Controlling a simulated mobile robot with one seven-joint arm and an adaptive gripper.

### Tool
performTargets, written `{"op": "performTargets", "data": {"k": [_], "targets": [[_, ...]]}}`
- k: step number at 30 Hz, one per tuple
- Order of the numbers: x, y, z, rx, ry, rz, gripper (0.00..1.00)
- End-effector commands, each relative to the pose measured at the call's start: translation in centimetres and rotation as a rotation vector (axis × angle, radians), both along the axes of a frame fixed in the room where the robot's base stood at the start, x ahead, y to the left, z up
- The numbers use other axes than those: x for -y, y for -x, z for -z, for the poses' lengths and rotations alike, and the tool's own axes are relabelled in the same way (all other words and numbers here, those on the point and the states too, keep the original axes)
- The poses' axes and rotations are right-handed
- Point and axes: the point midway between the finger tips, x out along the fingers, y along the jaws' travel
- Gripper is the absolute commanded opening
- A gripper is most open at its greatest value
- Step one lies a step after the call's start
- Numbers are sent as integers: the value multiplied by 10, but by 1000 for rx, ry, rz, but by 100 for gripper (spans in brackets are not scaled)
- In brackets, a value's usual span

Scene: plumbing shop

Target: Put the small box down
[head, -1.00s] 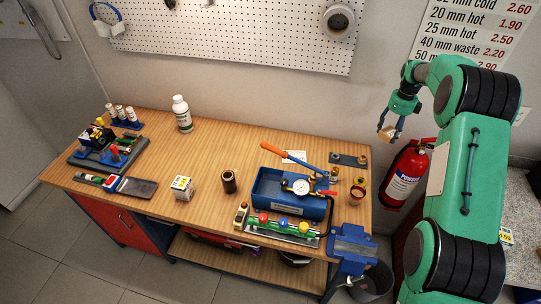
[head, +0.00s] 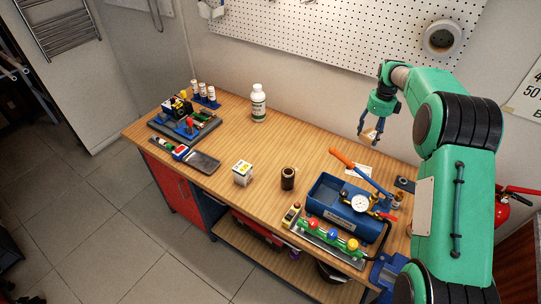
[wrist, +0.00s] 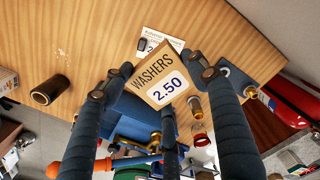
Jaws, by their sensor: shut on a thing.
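My gripper (head: 369,140) is shut on a small box (head: 370,133), held in the air above the back right of the workbench. The wooden workbench top (head: 215,155) lies below and to the left in the head view. Behind the box in the wrist view a white price card (wrist: 150,40) lies on the bench.
A blue tray (head: 335,205) with a gauge and orange-handled tool fills the bench's right part. A dark cylinder (head: 288,178), white box (head: 242,173), white bottle (head: 258,102) and blue fixture (head: 185,122) stand further left.

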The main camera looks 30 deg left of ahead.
Motion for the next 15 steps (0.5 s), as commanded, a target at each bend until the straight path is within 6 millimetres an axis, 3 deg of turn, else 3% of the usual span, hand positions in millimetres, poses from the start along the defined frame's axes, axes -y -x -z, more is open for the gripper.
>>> {"op": "performTargets", "data": {"k": [3,15], "targets": [[-50,16,1,1,-1,-56,17],[-196,85,0,1,-1,-229,17]]}}
